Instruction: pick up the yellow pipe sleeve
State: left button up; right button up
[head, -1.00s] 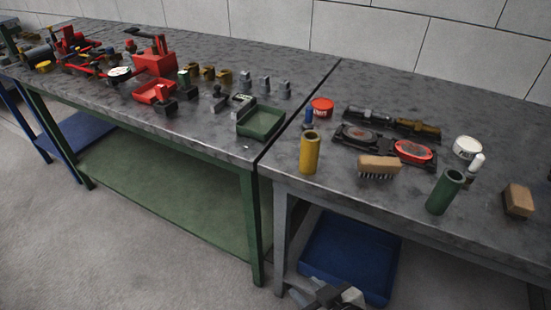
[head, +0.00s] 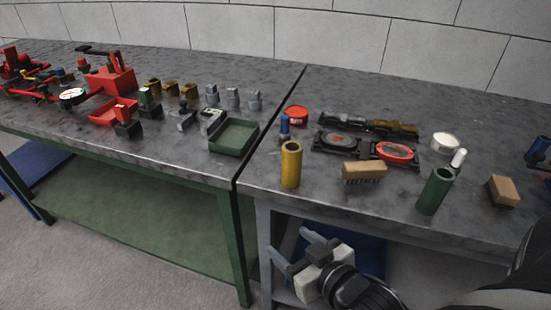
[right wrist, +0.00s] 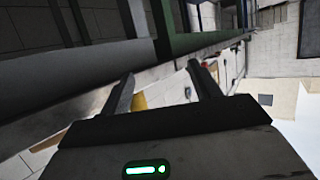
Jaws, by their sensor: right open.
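The yellow pipe sleeve (head: 291,165) stands upright near the front edge of the right-hand bench, just right of the seam between the benches. My right gripper (head: 294,247) is open and empty in the head view. It appears below and in front of the bench edge, under the sleeve in the picture and apart from it. In the right wrist view its two fingers (right wrist: 162,74) are spread with nothing held between them. A small yellow patch shows beside one finger there, but I cannot tell what it is. My left gripper is out of view.
Near the sleeve are a blue-capped item (head: 284,127), a wooden brush (head: 364,171) and a green sleeve (head: 434,191). A green tray (head: 234,137) lies left of the seam. A wooden block (head: 502,191) sits at right. A blue bin (head: 367,257) is under the bench.

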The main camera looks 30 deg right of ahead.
aim_at(298, 161)
jog(key=s+d+r+m+t+h+b, duration=0.15)
jog(key=d+r+t, duration=0.35)
jog(key=r, duration=0.5)
jog(key=shift+g+h, duration=0.35)
jog(key=shift+g, duration=0.15)
jog(key=w, duration=0.3)
jog(key=w+d, duration=0.1)
jog(key=w, duration=0.2)
jog(key=w+d+p, duration=0.1)
jog(key=w, duration=0.2)
jog(key=shift+w+r, duration=0.15)
jog(key=shift+r, duration=0.2)
jog(key=shift+w+d+f+p, duration=0.1)
jog(key=shift+w+p, duration=0.2)
jog(key=shift+w, duration=2.85)
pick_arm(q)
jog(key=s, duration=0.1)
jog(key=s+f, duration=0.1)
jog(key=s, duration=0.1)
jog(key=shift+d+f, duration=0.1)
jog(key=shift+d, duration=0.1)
pick_arm(e)
grip_shut()
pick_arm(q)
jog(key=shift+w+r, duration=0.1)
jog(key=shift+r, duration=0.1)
